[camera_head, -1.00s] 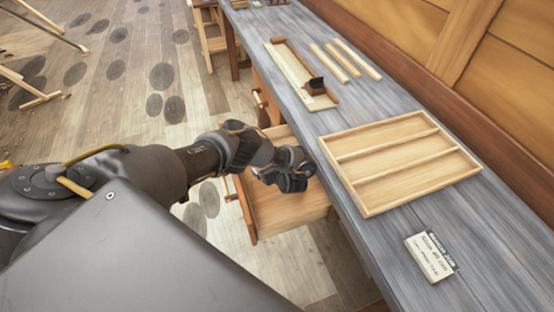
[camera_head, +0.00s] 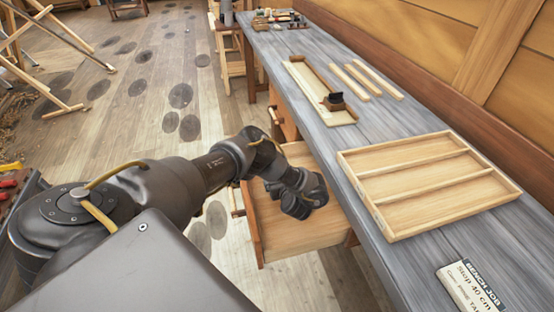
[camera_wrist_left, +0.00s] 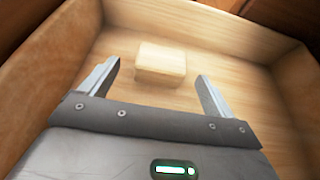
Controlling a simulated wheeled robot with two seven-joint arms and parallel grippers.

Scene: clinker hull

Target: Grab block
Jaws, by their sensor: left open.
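A pale wooden block (camera_wrist_left: 161,62) lies on the floor of the open drawer. In the left wrist view it sits just beyond and between the two fingertips of my left gripper (camera_wrist_left: 158,80), which is open and empty. The drawer (camera_head: 262,220) is pulled out from under the bench; its walls also surround the block in the left wrist view (camera_wrist_left: 270,55). In the head view my left gripper (camera_head: 308,200) is over the drawer, and the block is hidden there. My right gripper is not in view.
The bench top (camera_head: 360,130) carries a divided wooden tray (camera_head: 385,213), a wooden board (camera_head: 318,88) with a dark-topped block-like tool (camera_head: 336,101), several thin strips (camera_head: 365,78) and a printed card (camera_head: 470,287). Open floor (camera_head: 150,130) lies to the left.

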